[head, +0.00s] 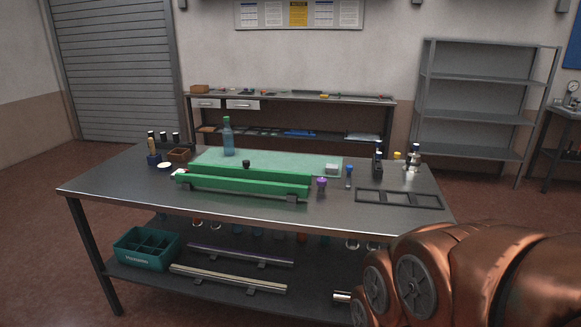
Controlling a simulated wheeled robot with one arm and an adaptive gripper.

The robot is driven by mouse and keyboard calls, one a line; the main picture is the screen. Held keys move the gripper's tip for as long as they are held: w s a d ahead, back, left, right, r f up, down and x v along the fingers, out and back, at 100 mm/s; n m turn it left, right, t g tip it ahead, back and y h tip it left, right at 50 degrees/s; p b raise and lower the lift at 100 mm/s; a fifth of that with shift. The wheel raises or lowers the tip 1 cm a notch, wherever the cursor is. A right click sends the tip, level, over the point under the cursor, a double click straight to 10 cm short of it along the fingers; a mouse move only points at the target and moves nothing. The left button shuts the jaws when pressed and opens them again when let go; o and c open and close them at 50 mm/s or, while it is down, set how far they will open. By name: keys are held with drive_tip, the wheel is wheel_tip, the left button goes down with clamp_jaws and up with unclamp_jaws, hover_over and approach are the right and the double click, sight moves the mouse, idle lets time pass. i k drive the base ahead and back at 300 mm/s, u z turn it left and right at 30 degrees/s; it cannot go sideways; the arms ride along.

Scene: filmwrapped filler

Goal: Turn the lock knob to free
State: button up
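A small black knob (246,163) stands on top of the long green device (245,183) on the metal table. It may be the lock knob, but its setting is too small to read. A purple-topped knob or small item (321,183) stands at the right end of the green device; I cannot tell whether it is attached. My copper-coloured arm fills the lower right of the head view. My gripper is out of view, so nothing shows between its fingers.
A blue bottle (228,138) stands by the green mat (318,161). A black divided tray (399,199) lies at the table's right. Dark bottles (378,160) stand behind it. A teal bin (146,248) and rods sit on the lower shelf. The table's front left is clear.

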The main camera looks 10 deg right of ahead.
sight(321, 182)
drive_tip(key=u, duration=0.1)
drive_tip(key=i, duration=1.8)
drive_tip(key=z, duration=0.15)
